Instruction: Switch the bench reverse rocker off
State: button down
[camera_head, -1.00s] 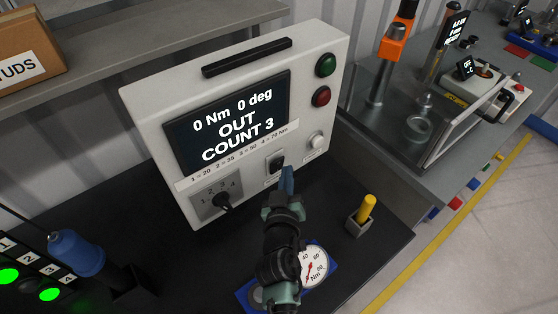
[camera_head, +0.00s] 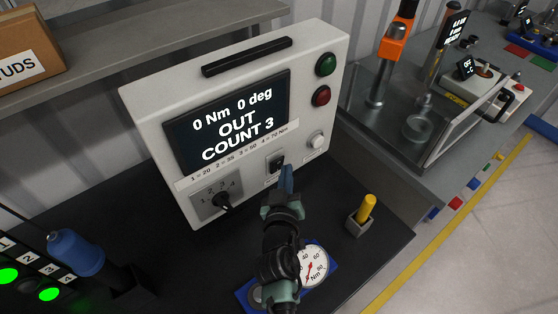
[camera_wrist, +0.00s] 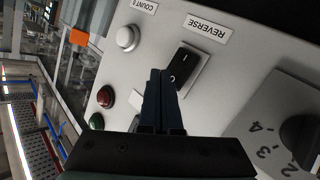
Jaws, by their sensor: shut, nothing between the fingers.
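The reverse rocker (camera_wrist: 184,66) is a black switch marked I and O, set on the light grey controller box beside a REVERSE label (camera_wrist: 207,29) in the wrist view. In the head view the rocker (camera_head: 277,161) shows just above my fingertips. My gripper (camera_head: 286,170) is shut and empty, its blue fingers pointing at the rocker. In the wrist view my gripper's fingertips (camera_wrist: 160,72) are close to the rocker's O end; I cannot tell whether they touch. The screen (camera_head: 228,121) reads 0 Nm, 0 deg, OUT, COUNT 3.
A rotary selector knob (camera_head: 222,201) is left of the rocker, a white button (camera_head: 317,140) right of it. Green (camera_head: 326,64) and red (camera_head: 321,96) buttons sit higher. A yellow-handled piece (camera_head: 366,208) and a dial gauge (camera_head: 314,265) stand on the dark bench.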

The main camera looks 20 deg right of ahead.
jog(key=shift+w+a, duration=0.1)
jog(key=shift+w, duration=0.2)
jog(key=shift+w+a+b, duration=0.15)
jog(key=shift+w+b, duration=0.2)
dwell(0.7)
jog(key=shift+s+r, duration=0.1)
jog(key=shift+s, duration=0.05)
jog(key=shift+s+d, duration=0.3)
jog(key=shift+s, duration=0.35)
jog(key=shift+s+d+f+p, duration=0.15)
jog(key=shift+s+d+p, duration=0.2)
jog(key=shift+s, duration=0.45)
jog(key=shift+s+d+f+p, duration=0.2)
jog(key=shift+s+p, duration=0.2)
jog(key=shift+s, duration=0.35)
jog(key=shift+s+d+f+p, duration=0.15)
jog(key=shift+s+d+p, duration=0.2)
jog(key=shift+s, duration=0.45)
jog(key=shift+w, duration=0.1)
